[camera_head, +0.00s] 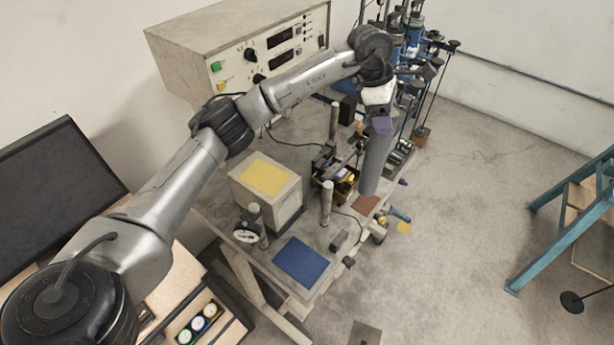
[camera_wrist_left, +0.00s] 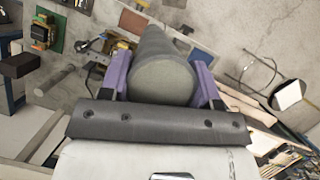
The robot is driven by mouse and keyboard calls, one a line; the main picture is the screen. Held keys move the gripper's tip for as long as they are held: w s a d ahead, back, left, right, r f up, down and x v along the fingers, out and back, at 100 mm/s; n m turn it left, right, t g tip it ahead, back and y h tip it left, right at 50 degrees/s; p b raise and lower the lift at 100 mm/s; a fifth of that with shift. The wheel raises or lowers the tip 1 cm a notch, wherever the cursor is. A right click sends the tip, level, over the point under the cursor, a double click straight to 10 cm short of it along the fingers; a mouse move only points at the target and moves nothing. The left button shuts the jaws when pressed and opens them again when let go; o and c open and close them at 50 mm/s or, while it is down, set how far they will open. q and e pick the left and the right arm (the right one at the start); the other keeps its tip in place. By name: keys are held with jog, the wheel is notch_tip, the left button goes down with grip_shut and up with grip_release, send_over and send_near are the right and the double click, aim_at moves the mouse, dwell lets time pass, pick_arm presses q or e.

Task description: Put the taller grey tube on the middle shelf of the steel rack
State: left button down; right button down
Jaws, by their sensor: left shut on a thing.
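My left gripper (camera_head: 382,124) has purple fingers, closed on the sides of a thick grey tube (camera_head: 375,165). The tube hangs nearly upright below the gripper, in front of the far part of the worktable. In the left wrist view the tube (camera_wrist_left: 162,80) sits between the two purple fingers, its round end facing the camera. Whether its lower end touches anything is unclear. My right gripper is not in view. I see nothing I can surely call the steel rack; a teal frame (camera_head: 560,238) with wooden boards is cut off at the right edge.
The worktable carries a box with a yellow top (camera_head: 266,178), a blue pad (camera_head: 303,262), slim grey posts (camera_head: 326,203) and small devices. A control cabinet (camera_head: 240,50) and blue equipment stand behind. Open floor (camera_head: 480,170) lies to the right.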

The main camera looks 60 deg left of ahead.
pick_arm(q)
jog(key=a+n+t+y+b, duration=0.25)
jog(key=a+n+b, duration=0.45)
jog(key=a, duration=1.2)
jog(key=s+a+f+n+y, duration=0.1)
jog(key=s+a+f+n, duration=0.3)
jog(key=a+f, duration=0.3)
notch_tip(320, 180, down, 9)
jog(key=a, duration=0.1)
jog(key=shift+s+a+b, duration=0.25)
jog(key=shift+s+b, duration=0.05)
jog(key=shift+s, duration=0.15)
jog(key=shift+f+g, duration=0.2)
jog(key=shift+g, duration=0.05)
jog(key=shift+c, duration=1.7)
grip_release()
jog(key=shift+f, duration=0.1)
